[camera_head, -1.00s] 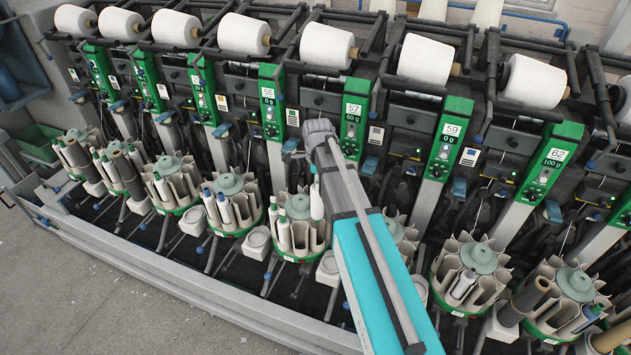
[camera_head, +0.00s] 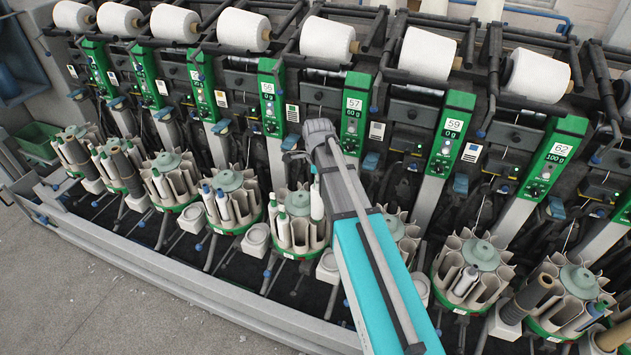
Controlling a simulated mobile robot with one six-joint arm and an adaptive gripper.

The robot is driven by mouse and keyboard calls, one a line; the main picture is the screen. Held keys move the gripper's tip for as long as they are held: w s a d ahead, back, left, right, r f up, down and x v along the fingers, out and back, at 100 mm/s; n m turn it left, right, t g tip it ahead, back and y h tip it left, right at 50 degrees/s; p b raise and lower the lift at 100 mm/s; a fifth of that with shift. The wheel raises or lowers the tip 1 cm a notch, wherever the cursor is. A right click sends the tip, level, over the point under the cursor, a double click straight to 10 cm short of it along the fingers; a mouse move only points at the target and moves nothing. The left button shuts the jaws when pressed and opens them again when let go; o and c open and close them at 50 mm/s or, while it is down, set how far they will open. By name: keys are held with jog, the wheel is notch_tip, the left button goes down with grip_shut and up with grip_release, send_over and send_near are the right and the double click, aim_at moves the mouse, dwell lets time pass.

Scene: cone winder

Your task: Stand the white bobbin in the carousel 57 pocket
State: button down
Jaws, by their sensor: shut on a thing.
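My arm reaches in from the lower right, and its wrist is above a round carousel (camera_head: 317,240) with beige pocket walls and a green base. My gripper (camera_head: 314,172) is small and mostly hidden by the wrist; it is shut on a white bobbin (camera_head: 316,203) with a greenish tip. The bobbin hangs nearly upright at the carousel's right rear side. Whether its foot is inside a pocket is hard to tell. Other white bobbins with green tips (camera_head: 283,228) stand in the left pockets. The 57 sign (camera_head: 354,104) is on a green panel behind the wrist.
Neighbouring carousels with bobbins stand left (camera_head: 229,200) and right (camera_head: 470,275); one (camera_head: 402,232) is partly hidden by my arm. White cones (camera_head: 327,42) line the top. A grey rail (camera_head: 200,295) runs along the front, with clear floor (camera_head: 60,290) before it.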

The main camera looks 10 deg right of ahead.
aim_at(317, 212)
jog(key=shift+f+b, duration=1.65)
jog(key=shift+f, duration=0.35)
jog(key=shift+f+b, duration=2.1)
jog(key=shift+b, duration=0.15)
jog(key=shift+f, duration=0.15)
jog(key=shift+f+b, duration=2.1)
jog(key=shift+b, duration=0.15)
jog(key=shift+f+b, duration=1)
jog(key=shift+b, duration=0.05)
jog(key=shift+c, duration=2.1)
grip_release()
